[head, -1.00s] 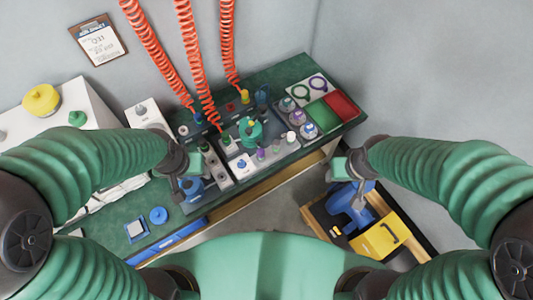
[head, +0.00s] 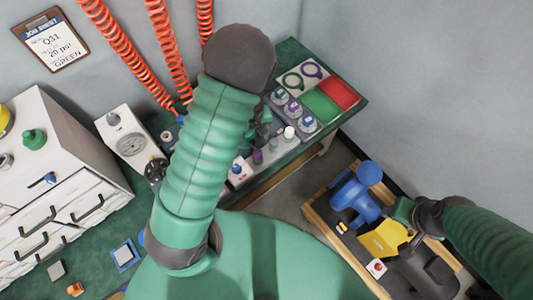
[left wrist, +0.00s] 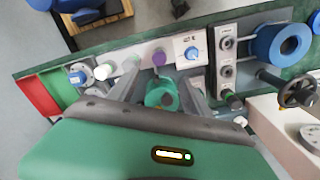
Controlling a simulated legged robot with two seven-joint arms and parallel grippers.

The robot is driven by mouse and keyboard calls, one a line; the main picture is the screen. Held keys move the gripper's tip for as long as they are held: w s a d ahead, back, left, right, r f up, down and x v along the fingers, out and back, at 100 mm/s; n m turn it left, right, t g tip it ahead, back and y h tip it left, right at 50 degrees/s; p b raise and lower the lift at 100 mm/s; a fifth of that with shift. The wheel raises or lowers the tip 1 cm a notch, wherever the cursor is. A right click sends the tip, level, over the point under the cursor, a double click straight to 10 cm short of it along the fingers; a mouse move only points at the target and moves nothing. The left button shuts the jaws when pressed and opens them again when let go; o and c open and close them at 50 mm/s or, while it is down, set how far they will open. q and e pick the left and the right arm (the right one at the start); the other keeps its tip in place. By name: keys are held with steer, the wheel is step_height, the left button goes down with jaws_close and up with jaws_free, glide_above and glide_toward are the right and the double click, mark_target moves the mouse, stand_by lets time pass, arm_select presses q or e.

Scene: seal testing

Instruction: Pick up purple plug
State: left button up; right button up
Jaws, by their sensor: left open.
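The purple plug (left wrist: 159,57) stands in a row of small plugs in the left wrist view, just beyond my left gripper (left wrist: 163,76). In the head view a purple plug (head: 257,156) shows beside my left arm. My left gripper is open and empty. Its two fingers spread on either side of a green cylinder (left wrist: 162,96) and point toward the plug row. In the head view my left arm hides most of this gripper. My right gripper (head: 403,212) is at the lower right, away from the plugs, and its jaws are not clear.
A blue knob panel (left wrist: 191,50) stands next to the purple plug. Green and red mats (head: 338,92) lie at the bench's far right end. A white drawer cabinet (head: 60,165) stands left. A crate holds a blue tool (head: 356,197) and a yellow box (head: 385,240).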

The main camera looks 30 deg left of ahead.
mark_target(257, 153)
arm_select(q)
step_height(257, 153, down, 15)
steer(key=shift+d+r+b, duration=0.1)
steer(key=shift+r+b, duration=0.1)
steer(key=shift+b, duration=0.25)
steer(key=shift+w+d+f, duration=0.15)
steer(key=shift+f, duration=0.15)
steer(key=shift+r, duration=0.1)
jaws_close()
